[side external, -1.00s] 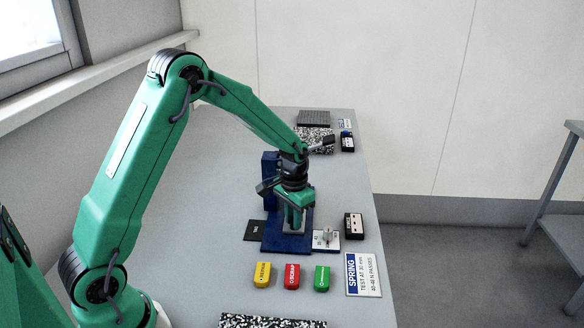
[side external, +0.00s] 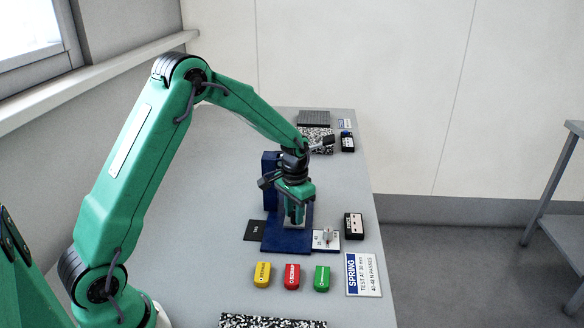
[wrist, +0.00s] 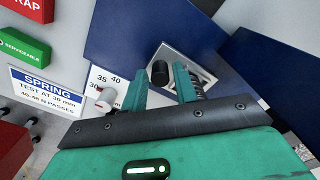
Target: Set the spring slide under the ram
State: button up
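The spring slide (wrist: 207,77) shows in the wrist view as a pale metal plate with an upright black knob (wrist: 160,73) and a dark coil spring partly behind a finger. It lies on the blue base of the press (side external: 286,244). My gripper (wrist: 160,88) is open, its teal fingers on either side of the knob in the picture, with gaps showing. I cannot tell how high the fingertips are above the plate. In the side view my gripper (side external: 295,218) is over the blue base, in front of the blue column (side external: 268,170). The ram is not clearly visible.
A white scale plate (side external: 326,245) with a small knob adjoins the base at right. A black box (side external: 354,226) and the SPRING card (side external: 363,275) lie further right. Yellow (side external: 262,274), red (side external: 292,276) and green (side external: 322,279) blocks stand in front. The table's left is clear.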

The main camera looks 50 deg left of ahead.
jog(key=shift+r, duration=3.85)
grip_shut()
jog(key=m, duration=0.2)
jog(key=s+m, duration=0.1)
jog(key=shift+d+r+m, duration=0.2)
jog(key=shift+r+m, duration=0.05)
jog(key=shift+m, duration=0.15)
jog(key=s+d+r+m+t, duration=0.1)
jog(key=s+m, duration=0.3)
jog(key=m, duration=1)
jog(key=s+d+r+m+t, duration=0.1)
jog(key=s+m, duration=0.3)
jog(key=m, duration=1)
jog(key=shift+d+m+t, duration=0.35)
jog(key=shift+m+t, duration=0.05)
